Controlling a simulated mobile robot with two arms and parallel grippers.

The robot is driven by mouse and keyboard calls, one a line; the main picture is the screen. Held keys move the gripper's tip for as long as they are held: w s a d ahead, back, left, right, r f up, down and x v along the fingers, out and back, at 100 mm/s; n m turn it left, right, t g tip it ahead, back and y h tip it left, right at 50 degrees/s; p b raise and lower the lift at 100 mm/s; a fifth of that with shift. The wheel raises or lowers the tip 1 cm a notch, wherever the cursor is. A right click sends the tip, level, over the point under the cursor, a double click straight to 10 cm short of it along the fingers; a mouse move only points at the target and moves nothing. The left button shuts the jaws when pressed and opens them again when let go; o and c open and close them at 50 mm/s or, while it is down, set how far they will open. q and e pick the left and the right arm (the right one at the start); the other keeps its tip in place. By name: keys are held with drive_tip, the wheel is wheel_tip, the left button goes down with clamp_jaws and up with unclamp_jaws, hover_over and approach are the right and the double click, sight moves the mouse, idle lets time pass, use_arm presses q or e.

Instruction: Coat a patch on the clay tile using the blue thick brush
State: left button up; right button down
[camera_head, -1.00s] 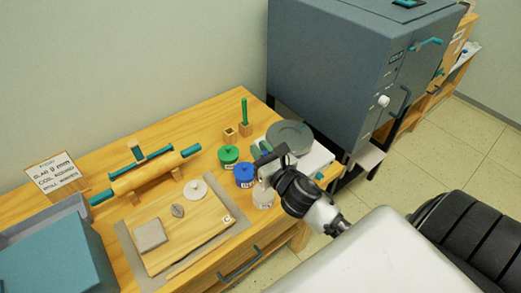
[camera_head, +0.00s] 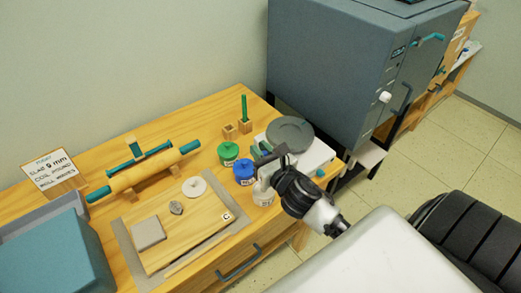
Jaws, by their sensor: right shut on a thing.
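The clay tile (camera_head: 149,233) is a flat grey square on the wooden board (camera_head: 190,234), on the left part of the table. My right gripper (camera_head: 264,171) is shut, right of the blue-lidded jar (camera_head: 243,174) and directly above a pale jar (camera_head: 263,199). What it grips is mostly hidden by the gripper; it is likely the blue thick brush, whose bristles I cannot see. Whether it reaches into the pale jar I cannot tell. A green brush (camera_head: 244,105) stands upright in a small wooden block. My left gripper is out of view.
A green-lidded jar (camera_head: 228,152) stands beside the blue one. A rolling pin (camera_head: 155,170) lies behind. A grey wheel (camera_head: 290,134) sits on a white base behind my gripper.

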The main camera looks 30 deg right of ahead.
drive_tip(key=shift+f+b, duration=0.35)
drive_tip(key=shift+f, duration=0.1)
idle(0.3)
drive_tip(key=shift+f, duration=0.1)
idle(0.9)
wheel_tip(320, 180, up, 7)
drive_tip(key=p, duration=0.7)
idle(0.6)
